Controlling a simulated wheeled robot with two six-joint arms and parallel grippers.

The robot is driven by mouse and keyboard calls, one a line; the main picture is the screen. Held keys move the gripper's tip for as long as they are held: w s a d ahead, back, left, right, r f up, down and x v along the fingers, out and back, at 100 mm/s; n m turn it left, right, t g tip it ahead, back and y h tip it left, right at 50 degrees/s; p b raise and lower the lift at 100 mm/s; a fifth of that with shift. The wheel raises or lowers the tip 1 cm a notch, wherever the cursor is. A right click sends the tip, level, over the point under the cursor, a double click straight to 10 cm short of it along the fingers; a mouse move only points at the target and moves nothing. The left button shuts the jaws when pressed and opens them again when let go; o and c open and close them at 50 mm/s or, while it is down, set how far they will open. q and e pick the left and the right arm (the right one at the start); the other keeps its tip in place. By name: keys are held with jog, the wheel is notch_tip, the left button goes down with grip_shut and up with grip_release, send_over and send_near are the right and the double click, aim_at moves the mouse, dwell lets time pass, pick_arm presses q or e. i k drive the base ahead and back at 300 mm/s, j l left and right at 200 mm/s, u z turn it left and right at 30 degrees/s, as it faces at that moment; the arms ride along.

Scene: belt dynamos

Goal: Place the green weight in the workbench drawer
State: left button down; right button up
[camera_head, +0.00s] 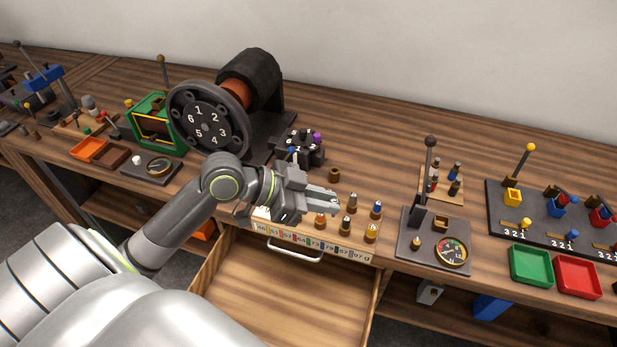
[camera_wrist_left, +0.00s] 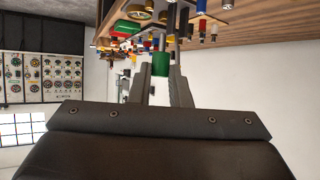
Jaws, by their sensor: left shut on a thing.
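The green weight (camera_wrist_left: 161,63) shows in the left wrist view as a small green cylinder between the fingers of my left gripper (camera_wrist_left: 160,72). In the head view, my left gripper (camera_head: 328,203) is shut over the workbench's front edge, just behind the drawer, and the weight cannot be made out there. The workbench drawer (camera_head: 285,292) is pulled out, with a pale handle (camera_head: 295,249) under a numbered strip. Its visible floor is bare; my left arm covers part of its left side. My right gripper is not in view.
Several small weights (camera_head: 350,203) stand on the bench right beside my left gripper. A large numbered wheel (camera_head: 208,120) stands behind my arm. A lever panel with a gauge (camera_head: 452,252) stands to the right. The space above the drawer is free.

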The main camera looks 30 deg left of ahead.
aim_at(299, 268)
jog(key=z, duration=0.95)
jog(key=k+j+z, duration=0.1)
jog(key=k+j, duration=0.45)
jog(key=k, duration=0.25)
jog(key=k+j+z, duration=0.15)
jog(key=k+j, duration=0.15)
jog(key=k, duration=0.15)
